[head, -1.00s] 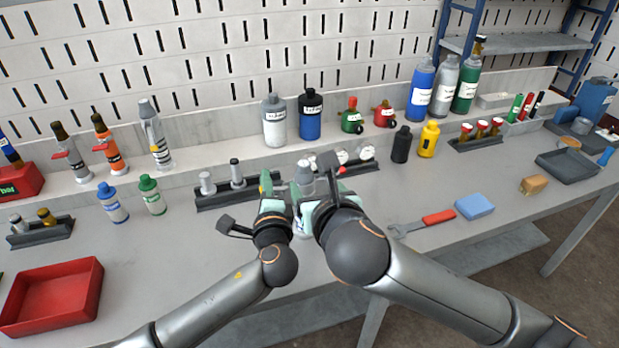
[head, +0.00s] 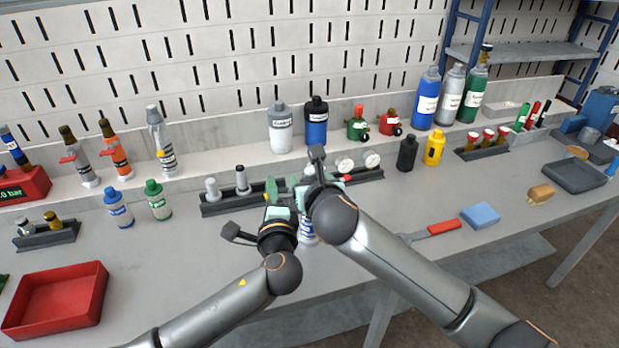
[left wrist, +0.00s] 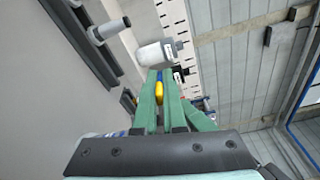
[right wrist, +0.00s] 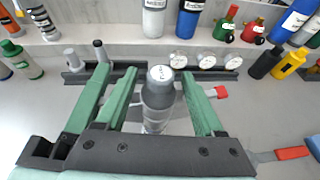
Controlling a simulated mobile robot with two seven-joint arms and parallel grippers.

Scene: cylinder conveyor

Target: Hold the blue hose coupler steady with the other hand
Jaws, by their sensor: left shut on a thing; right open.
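An upright grey-topped cylinder (right wrist: 158,98) shows between the fingers of my right gripper in the right wrist view. Its blue-and-white lower part (head: 307,232) shows below the grippers in the head view. I cannot tell whether it is the blue hose coupler. My right gripper (head: 317,182) is open, with its fingers (right wrist: 160,92) on either side of the cylinder. My left gripper (head: 277,190) is just to its left. In the left wrist view its green fingers (left wrist: 165,85) are close together. A small yellow patch shows in their gap; what they hold is unclear.
A dark rack (head: 225,207) with grey cylinders and round gauges (head: 372,159) stands just behind the grippers. Bottles line the ledge behind it. A red tray (head: 55,300) lies front left. A red-handled wrench (head: 442,229) and a blue block (head: 480,215) lie to the right.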

